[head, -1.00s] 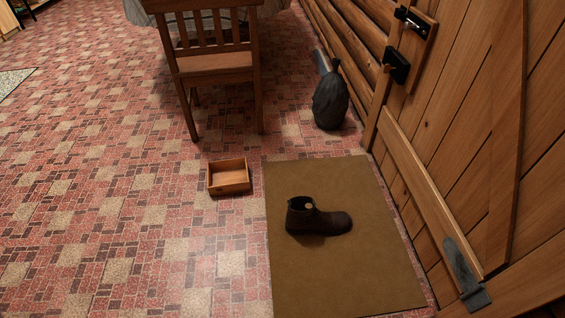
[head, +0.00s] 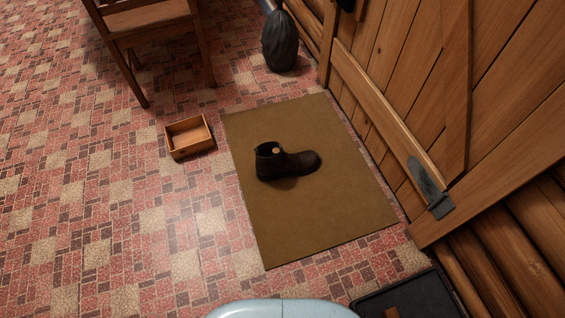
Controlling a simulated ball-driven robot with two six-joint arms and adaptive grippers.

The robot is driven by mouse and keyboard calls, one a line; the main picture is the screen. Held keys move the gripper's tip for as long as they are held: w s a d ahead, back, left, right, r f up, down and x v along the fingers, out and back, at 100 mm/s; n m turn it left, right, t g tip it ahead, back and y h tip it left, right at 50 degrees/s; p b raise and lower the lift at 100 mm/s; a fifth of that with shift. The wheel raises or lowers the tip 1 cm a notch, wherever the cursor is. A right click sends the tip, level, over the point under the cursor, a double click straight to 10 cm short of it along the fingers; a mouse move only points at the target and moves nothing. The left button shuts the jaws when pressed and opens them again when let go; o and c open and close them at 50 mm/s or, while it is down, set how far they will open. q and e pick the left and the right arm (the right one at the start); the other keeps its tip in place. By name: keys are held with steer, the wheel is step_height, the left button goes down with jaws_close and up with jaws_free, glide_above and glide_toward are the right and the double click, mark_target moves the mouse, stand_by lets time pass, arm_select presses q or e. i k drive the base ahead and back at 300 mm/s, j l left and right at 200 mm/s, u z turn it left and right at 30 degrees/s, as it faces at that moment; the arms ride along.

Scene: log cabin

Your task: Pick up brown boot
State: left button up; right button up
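The brown boot (head: 290,165) stands upright on a tan doormat (head: 310,215) in front of the wooden door. Its toe points right and its open top is at the left. A small pale round spot shows at its opening. Neither of my grippers is in the head view, so I cannot see their state.
A small open wooden box (head: 189,137) sits on the tiled floor left of the mat. A wooden chair (head: 150,25) and a dark sack (head: 280,42) stand behind. The door (head: 420,90) bounds the right. A black tray (head: 410,300) lies at the lower right. Floor at left is clear.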

mark_target(270, 167)
steer(key=i+j+z, duration=0.25)
steer(key=i+j, duration=0.15)
steer(key=j, duration=0.25)
steer(key=i+j+z, duration=0.15)
steer(key=j, duration=0.2)
steer(key=i+j+z, duration=0.1)
steer(key=i+j, duration=0.15)
steer(key=i+j+z, duration=0.15)
steer(key=j, duration=0.35)
